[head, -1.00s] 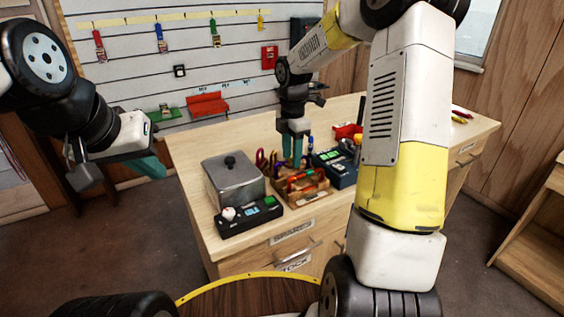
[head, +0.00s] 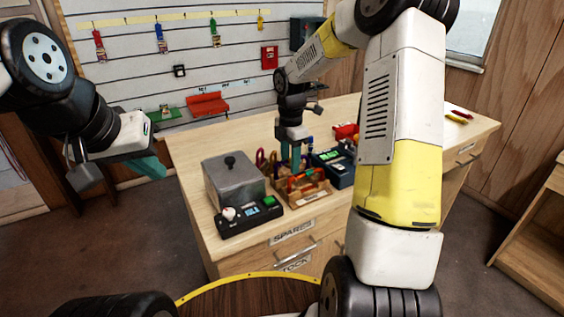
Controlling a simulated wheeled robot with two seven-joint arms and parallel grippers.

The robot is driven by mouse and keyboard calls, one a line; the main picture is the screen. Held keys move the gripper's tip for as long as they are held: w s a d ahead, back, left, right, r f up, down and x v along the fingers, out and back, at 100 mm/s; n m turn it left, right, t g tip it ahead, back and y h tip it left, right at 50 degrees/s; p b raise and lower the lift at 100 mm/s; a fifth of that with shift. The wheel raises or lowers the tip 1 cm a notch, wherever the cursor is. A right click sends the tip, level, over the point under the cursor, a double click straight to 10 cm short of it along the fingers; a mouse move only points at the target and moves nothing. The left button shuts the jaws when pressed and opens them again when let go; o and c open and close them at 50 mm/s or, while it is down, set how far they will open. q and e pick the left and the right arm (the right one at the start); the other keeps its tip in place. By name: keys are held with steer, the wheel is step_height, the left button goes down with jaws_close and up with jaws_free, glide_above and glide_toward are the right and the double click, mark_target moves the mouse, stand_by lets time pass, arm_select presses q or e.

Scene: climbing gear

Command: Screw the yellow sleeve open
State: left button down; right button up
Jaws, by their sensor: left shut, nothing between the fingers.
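I cannot make out a yellow sleeve. A small wooden tray (head: 323,190) on the workbench holds red, orange, green and purple climbing gear, too small and covered to tell apart. My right gripper (head: 290,165) points straight down at the tray's back left, its teal fingers among the gear. The fingertips are hidden, so I cannot tell whether it grips anything. My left gripper (head: 152,167) is shut and empty, held in the air left of the workbench.
The wooden workbench (head: 205,150) carries a grey lidded metal box (head: 233,182), a black device (head: 247,216) with a green button, and a dark blue case (head: 335,168) right of the tray. Colourful gear hangs on the slatted wall (head: 130,60). The bench's back middle is clear.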

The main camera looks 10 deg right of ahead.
steer(key=shift+w+a, duration=0.15)
steer(key=shift+w, duration=0.3)
steer(key=shift+r, duration=0.1)
steer(key=shift+r, duration=1.3)
steer(key=shift+s+d, duration=0.25)
steer(key=shift+s, duration=0.45)
